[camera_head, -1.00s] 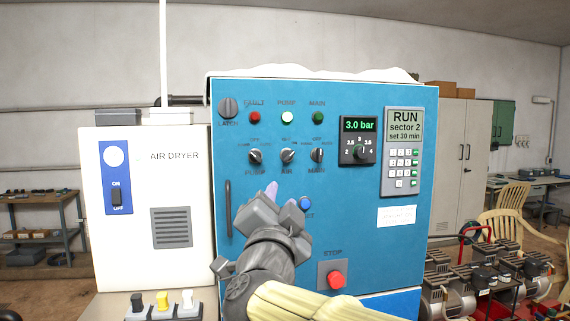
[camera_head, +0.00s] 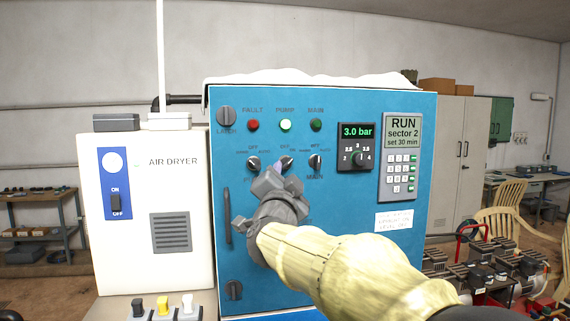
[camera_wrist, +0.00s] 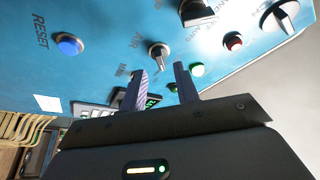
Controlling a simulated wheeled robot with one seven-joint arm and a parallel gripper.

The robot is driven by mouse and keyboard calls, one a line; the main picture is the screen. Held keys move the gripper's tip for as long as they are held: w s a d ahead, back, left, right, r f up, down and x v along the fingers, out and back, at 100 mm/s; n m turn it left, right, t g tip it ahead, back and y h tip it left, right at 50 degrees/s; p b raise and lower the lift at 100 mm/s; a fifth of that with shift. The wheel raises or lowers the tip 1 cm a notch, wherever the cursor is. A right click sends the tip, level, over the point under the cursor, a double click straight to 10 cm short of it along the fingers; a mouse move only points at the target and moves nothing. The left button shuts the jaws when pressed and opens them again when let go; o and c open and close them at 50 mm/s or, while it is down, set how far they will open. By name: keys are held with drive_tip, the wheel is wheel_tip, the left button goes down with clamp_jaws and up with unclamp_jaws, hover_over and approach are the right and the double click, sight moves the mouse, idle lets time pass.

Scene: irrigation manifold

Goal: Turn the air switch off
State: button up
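The AIR knob (camera_head: 288,162) is the middle of three rotary knobs on the blue panel, below the white-green PUMP lamp. My gripper (camera_head: 278,171) is just in front of it and hides its lower part and its label. In the wrist view the AIR knob (camera_wrist: 158,54) lies just beyond and between my fingertips, beside its AIR label. My gripper (camera_wrist: 161,70) is open, with a gap between its two fingers and nothing held. I cannot tell whether a finger touches the knob. Its pointer looks tilted, but the exact setting is unclear.
The PUMP knob (camera_head: 253,163) and MAIN knob (camera_head: 316,162) sit close on either side. A blue RESET button (camera_wrist: 69,45) is nearby. The pressure dial (camera_head: 359,157) and keypad (camera_head: 401,172) are to the right. The air dryer (camera_head: 190,200) with its own ON/OFF rocker (camera_head: 115,203) stands left.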

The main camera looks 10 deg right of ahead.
sight(286, 166)
drive_tip(key=x, duration=0.4)
drive_tip(key=shift+p, duration=0.4)
clamp_jaws()
